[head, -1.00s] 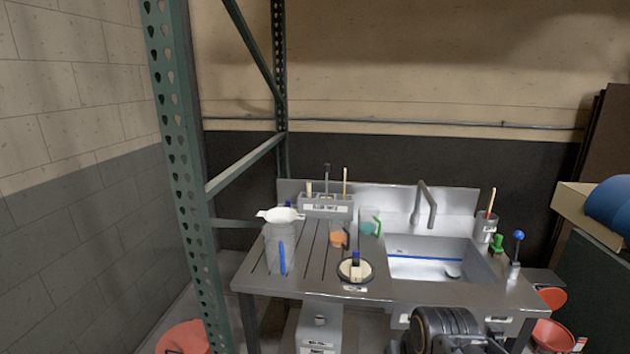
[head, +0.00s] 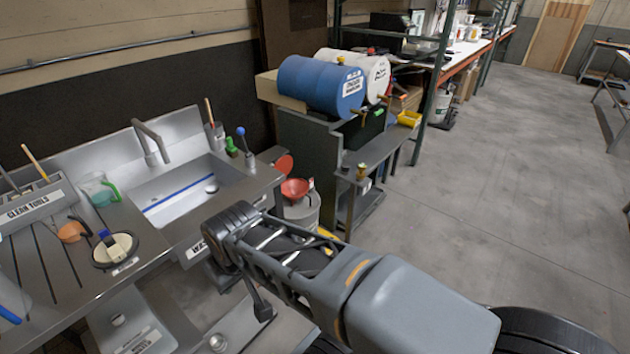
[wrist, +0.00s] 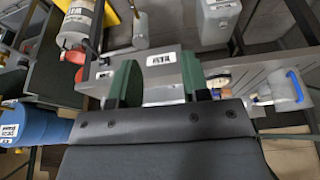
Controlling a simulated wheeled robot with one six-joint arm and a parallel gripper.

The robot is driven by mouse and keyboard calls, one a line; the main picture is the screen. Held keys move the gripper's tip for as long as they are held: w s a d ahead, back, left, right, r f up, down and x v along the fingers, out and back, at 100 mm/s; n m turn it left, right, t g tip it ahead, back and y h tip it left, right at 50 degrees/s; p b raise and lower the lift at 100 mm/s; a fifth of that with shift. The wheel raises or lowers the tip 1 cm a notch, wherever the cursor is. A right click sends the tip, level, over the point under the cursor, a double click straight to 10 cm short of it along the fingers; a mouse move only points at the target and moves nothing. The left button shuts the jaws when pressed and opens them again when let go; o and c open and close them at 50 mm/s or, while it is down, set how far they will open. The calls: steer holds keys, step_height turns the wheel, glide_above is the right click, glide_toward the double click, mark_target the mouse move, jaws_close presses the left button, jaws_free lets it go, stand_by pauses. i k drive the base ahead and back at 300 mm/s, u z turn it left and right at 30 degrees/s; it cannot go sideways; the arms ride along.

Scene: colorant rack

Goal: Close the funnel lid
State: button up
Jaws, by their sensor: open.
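A red funnel (head: 294,188) sits on top of a grey waste can (head: 302,212), just right of the sink bench in the head view. A round red lid (head: 284,164) stands raised behind the funnel bowl, so it looks open. In the wrist view a labelled can (wrist: 76,24) shows at upper left with a bit of red beside it, partly hidden by the bench. My gripper (wrist: 160,82) shows two green fingers apart with nothing between them, over the bench edge. It is apart from the funnel. I cannot make out its fingers in the head view.
The sink bench (head: 175,235) is at left. A blue drum (head: 318,86) and a white drum lie on a dark stand right of the funnel, with a small shelf table (head: 375,160) in front. My arm crosses the foreground below the funnel. Open floor (head: 500,210) lies to the right.

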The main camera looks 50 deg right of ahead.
mark_target(285, 163)
steer(key=z, duration=1.55)
steer(key=k, duration=0.5)
steer(key=z, duration=0.9)
steer(key=i, duration=1.45)
steer(key=u, duration=0.7)
steer(key=i, duration=0.95)
steer(key=u, duration=1.4)
steer(key=i, duration=0.55)
steer(key=u, duration=0.45)
